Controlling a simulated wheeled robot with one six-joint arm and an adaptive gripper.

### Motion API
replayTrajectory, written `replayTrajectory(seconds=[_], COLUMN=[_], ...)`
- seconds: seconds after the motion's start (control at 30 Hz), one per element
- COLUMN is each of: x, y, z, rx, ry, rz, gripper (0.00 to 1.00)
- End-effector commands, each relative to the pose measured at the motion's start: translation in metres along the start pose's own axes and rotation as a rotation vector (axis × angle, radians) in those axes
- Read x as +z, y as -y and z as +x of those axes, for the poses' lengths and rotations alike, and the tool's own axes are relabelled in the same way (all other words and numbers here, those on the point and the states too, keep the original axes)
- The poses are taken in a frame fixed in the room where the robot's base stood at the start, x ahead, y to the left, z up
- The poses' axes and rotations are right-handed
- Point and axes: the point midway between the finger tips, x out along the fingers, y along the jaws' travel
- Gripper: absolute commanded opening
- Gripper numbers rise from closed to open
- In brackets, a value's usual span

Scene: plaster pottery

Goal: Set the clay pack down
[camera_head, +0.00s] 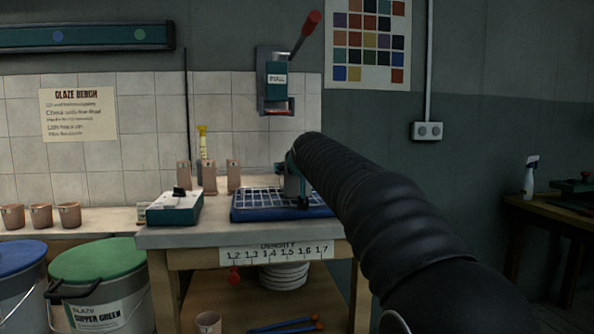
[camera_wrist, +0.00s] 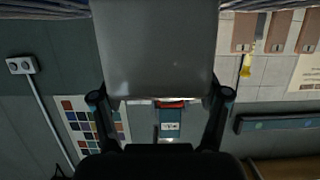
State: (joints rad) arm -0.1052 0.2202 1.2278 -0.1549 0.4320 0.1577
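The clay pack is a plain grey block (camera_wrist: 156,45) in the upper middle of the wrist view. My gripper (camera_wrist: 159,97) has one finger against each side of it, so it is shut on the pack. In the head view my gripper (camera_head: 293,168) is over the right part of the blue gridded tray (camera_head: 248,213) on the bench. A small grey part of the pack (camera_head: 292,186) shows below it, mostly hidden by my arm. I cannot tell whether the pack touches the tray.
A teal box with a white top (camera_head: 175,208) stands left of the tray. Upright tan tiles (camera_head: 233,176) and a yellow-topped tube (camera_head: 202,142) are behind. A red-handled wall device (camera_head: 275,82) hangs above. Lidded buckets (camera_head: 100,262) stand at the lower left.

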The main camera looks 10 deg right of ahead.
Motion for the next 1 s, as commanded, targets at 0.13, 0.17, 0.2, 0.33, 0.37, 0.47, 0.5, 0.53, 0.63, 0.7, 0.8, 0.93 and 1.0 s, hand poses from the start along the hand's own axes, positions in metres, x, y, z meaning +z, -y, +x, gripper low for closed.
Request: replayTrajectory(seconds=[0.13, 0.17, 0.2, 0.33, 0.37, 0.47, 0.5, 0.53, 0.63, 0.7, 0.8, 0.93, 1.0], x=[0.0, 0.0, 0.0, 0.0, 0.0, -0.001, -0.003, -0.005, -0.003, -0.003, -0.003, -0.003, -0.003], y=[0.0, 0.0, 0.0, 0.0, 0.0, 0.0, 0.0, 0.0, 0.0, 0.0, 0.0, 0.0, 0.0], z=[0.0, 0.0, 0.0, 0.0, 0.0, 0.0, -0.001, -0.002, -0.013, -0.024, -0.044, -0.07, -0.083], rx=[0.0, 0.0, 0.0, 0.0, 0.0, 0.0, 0.0, 0.0, 0.0, 0.0, 0.0, 0.0, 0.0], ry=[0.001, 0.001, 0.001, 0.001, 0.001, 0.001, 0.0, 0.0, -0.001, -0.002, -0.002, -0.003, -0.002], rz=[0.0, 0.0, 0.0, 0.0, 0.0, 0.0, 0.0, 0.0, 0.0, 0.0, 0.0, 0.0, 0.0], gripper=[1.0, 1.0, 1.0, 1.0, 1.0, 1.0, 1.0, 1.0, 1.0, 1.0, 1.0, 1.0, 1.0])
